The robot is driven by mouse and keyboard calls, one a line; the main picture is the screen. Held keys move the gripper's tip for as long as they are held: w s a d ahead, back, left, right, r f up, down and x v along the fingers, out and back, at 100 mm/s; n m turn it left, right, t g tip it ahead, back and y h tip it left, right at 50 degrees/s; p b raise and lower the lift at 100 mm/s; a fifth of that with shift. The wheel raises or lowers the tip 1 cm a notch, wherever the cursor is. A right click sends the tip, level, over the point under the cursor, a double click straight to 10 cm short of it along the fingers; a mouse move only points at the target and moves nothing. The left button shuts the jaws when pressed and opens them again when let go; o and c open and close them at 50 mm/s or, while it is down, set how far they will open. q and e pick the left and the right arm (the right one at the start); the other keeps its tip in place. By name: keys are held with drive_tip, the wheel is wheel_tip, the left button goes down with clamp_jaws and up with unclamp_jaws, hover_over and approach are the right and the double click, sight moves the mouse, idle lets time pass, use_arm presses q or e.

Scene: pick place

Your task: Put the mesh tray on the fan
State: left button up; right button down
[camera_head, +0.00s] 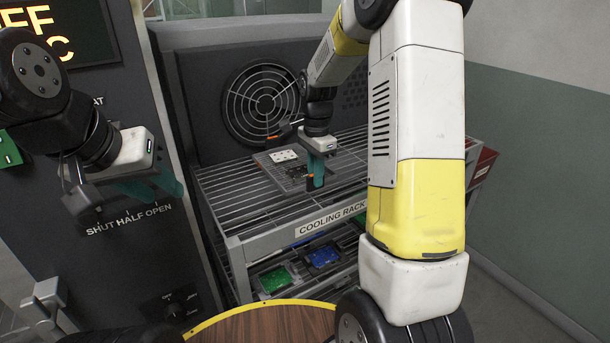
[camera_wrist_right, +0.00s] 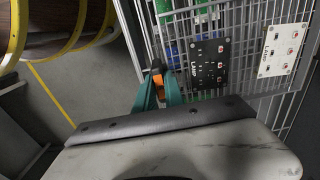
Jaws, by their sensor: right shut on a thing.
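The mesh tray (camera_head: 263,161) lies on the slatted cooling rack, in front of the fan, with a white board and a black board on it. Its mesh also shows at the right of the right wrist view (camera_wrist_right: 242,52). The round fan (camera_head: 259,103) with its wire guard is upright in the dark panel behind the rack. My right gripper (camera_head: 316,182) points down at the tray's near side; its teal fingers are shut on the tray's orange handle (camera_wrist_right: 158,80). My left gripper (camera_head: 160,186) is far left, away from the tray; its finger gap is unclear.
The cooling rack (camera_head: 238,240) has a lower shelf with green and blue boards (camera_head: 322,255). A dark control cabinet (camera_head: 185,265) stands left of it. A red bin (camera_head: 481,165) is at the rack's right end. A round wooden top (camera_head: 262,326) with a yellow rim is in front.

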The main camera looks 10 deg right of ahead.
drive_tip(key=shift+w+d+f, duration=0.2)
drive_tip(key=shift+w+f, duration=0.05)
drive_tip(key=shift+w, duration=0.2)
drive_tip(key=shift+f, duration=1.65)
drive_tip(key=c, duration=1.4)
unclamp_jaws()
drive_tip(key=shift+f, duration=0.1)
drive_tip(key=shift+c, duration=0.2)
